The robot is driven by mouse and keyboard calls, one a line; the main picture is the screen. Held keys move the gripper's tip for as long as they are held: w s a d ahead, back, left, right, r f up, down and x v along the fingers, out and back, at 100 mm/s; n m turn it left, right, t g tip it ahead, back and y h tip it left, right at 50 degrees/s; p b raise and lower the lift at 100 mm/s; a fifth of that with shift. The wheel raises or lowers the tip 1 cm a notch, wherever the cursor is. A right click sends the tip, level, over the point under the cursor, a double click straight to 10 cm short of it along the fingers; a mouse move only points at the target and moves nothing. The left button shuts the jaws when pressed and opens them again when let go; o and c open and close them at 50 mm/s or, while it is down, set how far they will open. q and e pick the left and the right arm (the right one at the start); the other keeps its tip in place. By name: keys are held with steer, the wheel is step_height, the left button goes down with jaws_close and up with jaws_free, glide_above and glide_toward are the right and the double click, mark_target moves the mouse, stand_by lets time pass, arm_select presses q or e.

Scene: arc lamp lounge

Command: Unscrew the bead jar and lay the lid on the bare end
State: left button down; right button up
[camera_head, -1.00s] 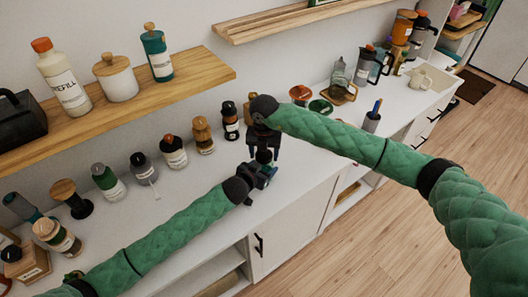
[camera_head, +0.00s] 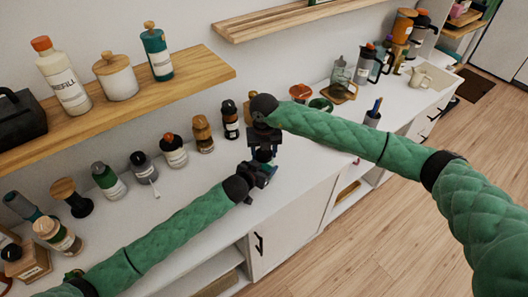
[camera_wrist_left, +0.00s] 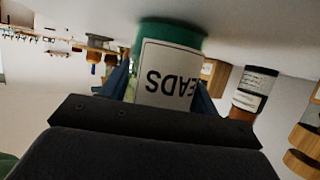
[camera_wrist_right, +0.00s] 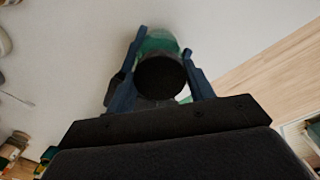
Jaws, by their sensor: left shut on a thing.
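The bead jar (camera_head: 264,155) stands between my two grippers over the counter. In the left wrist view it shows a white label (camera_wrist_left: 165,75) with upside-down lettering and a green part (camera_wrist_left: 172,32). My left gripper (camera_head: 258,172) is shut on the jar's body from the side. The jar's dark round lid (camera_wrist_right: 160,77) shows from above in the right wrist view. My right gripper (camera_head: 264,152) points down over the jar, its fingers on either side of the lid, apparently open. Whether they touch the lid, and whether the jar rests on the counter, I cannot tell.
Several bottles and jars line the counter's back, including a dark one (camera_head: 230,121) and a wooden-topped one (camera_head: 203,134). A wooden shelf (camera_head: 215,77) hangs above. A cup of pens (camera_head: 372,118) stands to the right.

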steer(key=o, duration=0.4)
steer(key=shift+o, duration=0.2)
